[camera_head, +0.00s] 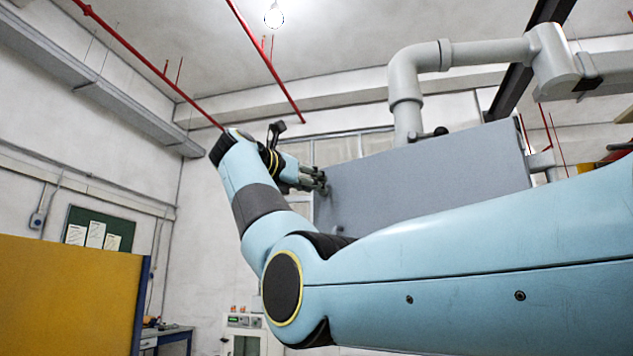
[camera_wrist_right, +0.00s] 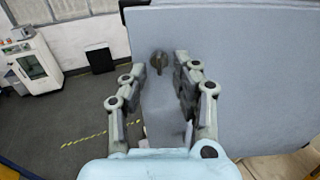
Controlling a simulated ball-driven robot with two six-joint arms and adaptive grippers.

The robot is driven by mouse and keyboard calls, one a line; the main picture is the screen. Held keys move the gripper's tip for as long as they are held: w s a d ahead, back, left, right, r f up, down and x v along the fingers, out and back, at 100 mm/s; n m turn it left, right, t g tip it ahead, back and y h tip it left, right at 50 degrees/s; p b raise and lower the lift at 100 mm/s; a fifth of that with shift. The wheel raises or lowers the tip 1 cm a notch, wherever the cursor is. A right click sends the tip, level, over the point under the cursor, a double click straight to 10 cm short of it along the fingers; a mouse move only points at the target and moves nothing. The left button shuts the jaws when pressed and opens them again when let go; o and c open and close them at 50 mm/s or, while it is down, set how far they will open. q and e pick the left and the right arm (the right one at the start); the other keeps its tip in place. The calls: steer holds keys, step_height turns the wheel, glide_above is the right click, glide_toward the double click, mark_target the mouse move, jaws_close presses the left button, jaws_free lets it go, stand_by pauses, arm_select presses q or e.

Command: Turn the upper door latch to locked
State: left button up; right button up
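The upper door latch (camera_wrist_right: 158,61) is a small dark knob with an upright handle on a grey door panel (camera_wrist_right: 250,60), near the panel's left edge in the wrist view. My right gripper (camera_wrist_right: 155,75) is open in front of it, with a finger on each side. The latch shows between and slightly beyond the fingertips; I cannot tell whether they touch it. In the head view my right gripper (camera_head: 318,181) is at the left edge of the grey panel (camera_head: 430,180), and the latch cannot be made out there. My left gripper is not in view.
A thick grey pipe (camera_head: 405,95) rises behind the panel. A yellow panel (camera_head: 70,295) stands at the lower left. A white cabinet (camera_wrist_right: 33,62) stands on the floor at the left of the wrist view. Floor between is clear.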

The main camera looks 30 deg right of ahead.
steer(key=shift+x, duration=1.05)
jaws_close()
